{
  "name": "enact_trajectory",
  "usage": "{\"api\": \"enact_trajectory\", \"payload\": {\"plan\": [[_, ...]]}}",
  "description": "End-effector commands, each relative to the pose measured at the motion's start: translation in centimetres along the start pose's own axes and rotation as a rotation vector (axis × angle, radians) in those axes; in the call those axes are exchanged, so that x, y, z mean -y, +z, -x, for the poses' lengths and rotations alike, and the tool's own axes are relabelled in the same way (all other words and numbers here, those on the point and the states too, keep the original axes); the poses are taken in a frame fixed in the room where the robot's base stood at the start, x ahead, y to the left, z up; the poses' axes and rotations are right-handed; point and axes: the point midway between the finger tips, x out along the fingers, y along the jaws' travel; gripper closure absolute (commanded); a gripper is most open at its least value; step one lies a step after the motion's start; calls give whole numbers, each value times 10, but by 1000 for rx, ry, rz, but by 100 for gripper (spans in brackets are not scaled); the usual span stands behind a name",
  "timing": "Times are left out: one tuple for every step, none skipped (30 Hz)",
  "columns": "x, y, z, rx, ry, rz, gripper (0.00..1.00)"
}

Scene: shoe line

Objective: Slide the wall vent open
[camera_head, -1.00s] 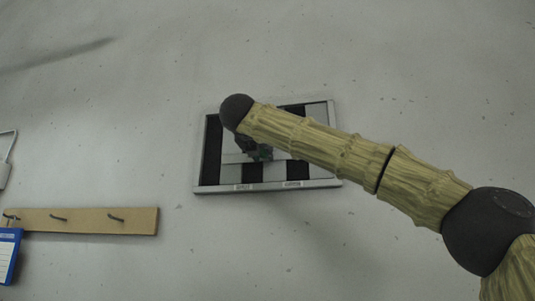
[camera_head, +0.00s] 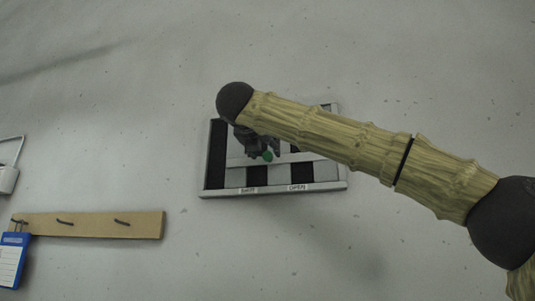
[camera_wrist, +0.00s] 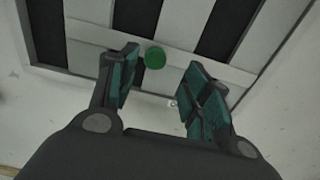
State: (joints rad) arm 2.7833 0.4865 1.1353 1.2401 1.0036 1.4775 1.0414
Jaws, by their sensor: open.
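The wall vent (camera_head: 275,190) is a grey rectangular frame on the wall, with dark and light upright slats and a light horizontal bar. Its lower edge carries two labels, the right one reading OPEN. A round green knob (camera_wrist: 155,57) sits on the bar in the wrist view; it also shows in the head view (camera_head: 267,156). My gripper (camera_wrist: 163,88) is open, with teal-padded fingers on either side of and just short of the knob. Nothing is between the pads. In the head view my arm hides the vent's upper part and much of my gripper (camera_head: 257,150).
A wooden hook rail (camera_head: 95,225) is on the wall at the lower left, with a blue-and-white clipboard (camera_head: 12,262) hanging from it. A white fixture (camera_head: 8,178) is at the far left edge. The wall around the vent is otherwise bare.

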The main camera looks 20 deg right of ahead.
Motion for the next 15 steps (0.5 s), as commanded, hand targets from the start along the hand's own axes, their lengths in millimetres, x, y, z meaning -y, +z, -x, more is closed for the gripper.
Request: {"api": "enact_trajectory", "payload": {"plan": [[0, 0, 10, 2, 1, 2, 51], [0, 0, 16, 1, 1, 1, 51], [0, 1, 23, 1, 1, 1, 51], [0, 0, 28, 1, 1, 2, 51], [0, 0, 32, 0, 1, 2, 51], [0, 0, 38, 0, 0, 1, 51], [0, 0, 42, 0, 1, 1, 51], [0, 0, 46, 0, 1, 1, 51], [1, 0, 51, 0, 0, 0, 51], [1, 0, 54, 0, 0, 0, 51], [1, 0, 56, 0, 0, -1, 51], [1, 0, 59, 0, 0, -1, 51], [1, 0, 60, -1, 0, -1, 51], [1, 0, 62, -1, 0, -1, 51], [1, 0, 63, -1, 0, 0, 51]]}}
